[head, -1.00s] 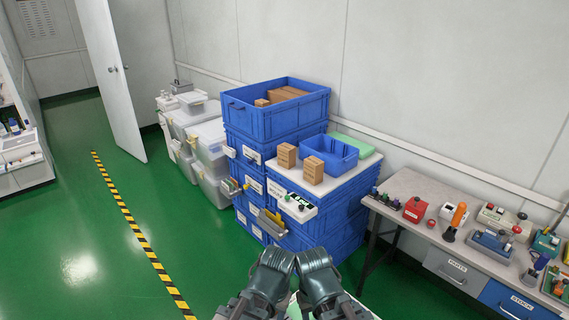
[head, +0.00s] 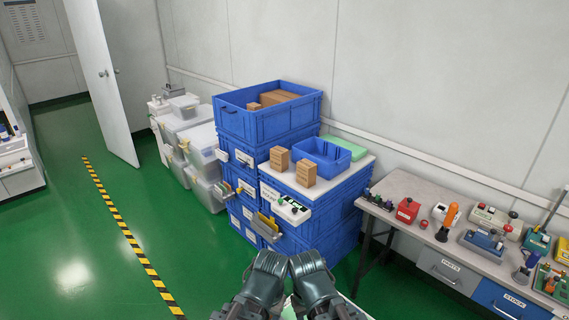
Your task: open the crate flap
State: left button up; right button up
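Blue crates stand in two stacks by the wall. The taller stack (head: 232,190) is topped by an open blue crate (head: 240,124) holding brown boxes (head: 285,97). The lower blue stack (head: 340,210) in front carries a white board. Small white labels and dark latches are on the crate fronts. I cannot tell which front panel is the flap, and no flap stands clearly open. My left gripper (head: 268,262) and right gripper (head: 306,262) are side by side at the bottom centre, short of the crates and touching none of them. Their fingertips are not clear enough to show open or shut.
A small blue bin (head: 335,168) and two brown boxes (head: 279,159) sit on the white board (head: 355,172). Holders with yellow items (head: 264,224) jut from the crate fronts. A bench (head: 405,185) with testers is at right. Green floor (head: 85,240) is clear at left.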

aim_at(232, 116)
jog(key=u, duration=0.95)
jog(key=i+u, duration=0.2)
jog(key=i, duration=1.55)
jog(key=i+j+z, duration=0.15)
jog(key=i, duration=1.05)
jog(key=z, duration=1.85)
